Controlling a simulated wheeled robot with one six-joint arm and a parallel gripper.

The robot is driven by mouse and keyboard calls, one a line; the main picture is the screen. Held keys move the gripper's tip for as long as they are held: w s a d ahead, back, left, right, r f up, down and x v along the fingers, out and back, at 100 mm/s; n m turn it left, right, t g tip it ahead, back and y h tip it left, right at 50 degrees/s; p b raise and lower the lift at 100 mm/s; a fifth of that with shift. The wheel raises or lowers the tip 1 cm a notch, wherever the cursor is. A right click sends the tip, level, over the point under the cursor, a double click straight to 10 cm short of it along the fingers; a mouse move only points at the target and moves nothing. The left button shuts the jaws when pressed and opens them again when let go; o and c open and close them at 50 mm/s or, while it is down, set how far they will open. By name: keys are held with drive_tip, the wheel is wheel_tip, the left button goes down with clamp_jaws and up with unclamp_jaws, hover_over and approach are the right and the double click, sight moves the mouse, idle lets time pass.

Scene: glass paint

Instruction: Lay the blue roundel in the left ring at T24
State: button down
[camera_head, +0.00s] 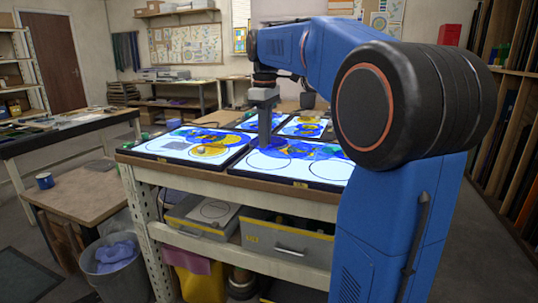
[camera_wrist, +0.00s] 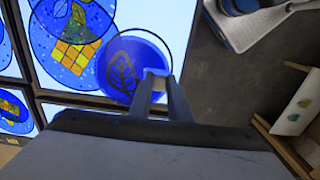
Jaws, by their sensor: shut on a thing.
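The blue roundel (camera_wrist: 122,68), a round blue glass piece with a dark leaf drawing, is at the fingertips of my gripper (camera_wrist: 155,82) in the wrist view. The fingers are shut on its near edge. A thin dark ring outline (camera_wrist: 169,52) shows around and just beyond it on the lit panel; I cannot tell whether the roundel touches the panel. In the head view my gripper (camera_head: 265,143) points down over the front right panel (camera_head: 293,168). Two drawn rings show there, the left ring (camera_head: 266,172) below my gripper. No T24 label is readable.
The front left panel (camera_head: 150,149) and back panels carry blue and yellow glass. In the wrist view a patterned disc with yellow squares (camera_wrist: 78,62) lies close beside the roundel. Grey drawers (camera_head: 286,238) are under the bench. A blue mug (camera_head: 44,181) stands on a low table.

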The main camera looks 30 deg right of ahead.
drive_tip(key=shift+f, duration=2.65)
drive_tip(key=shift+f, duration=0.1)
drive_tip(key=c, duration=1.7)
unclamp_jaws()
drive_tip(key=shift+o, duration=0.2)
wheel_tip(320, 180, up, 12)
drive_tip(key=shift+r, duration=0.15)
drive_tip(key=s+a+f+m+t, duration=0.1)
drive_tip(key=s+a+f, duration=0.3)
drive_tip(key=s+f, duration=0.5)
drive_tip(key=s+a+f+m+t, duration=0.2)
drive_tip(key=s+a+f+m, duration=0.2)
drive_tip(key=s+f, duration=0.5)
drive_tip(key=s+a+f+m+t, duration=0.1)
drive_tip(key=s+a+f, duration=0.3)
drive_tip(key=s+f, duration=0.5)
wheel_tip(320, 180, down, 3)
drive_tip(key=shift+a+r+m+t, duration=0.15)
drive_tip(key=shift+a+m+t, duration=0.2)
drive_tip(key=shift+m, duration=0.45)
drive_tip(key=shift+d, duration=0.1)
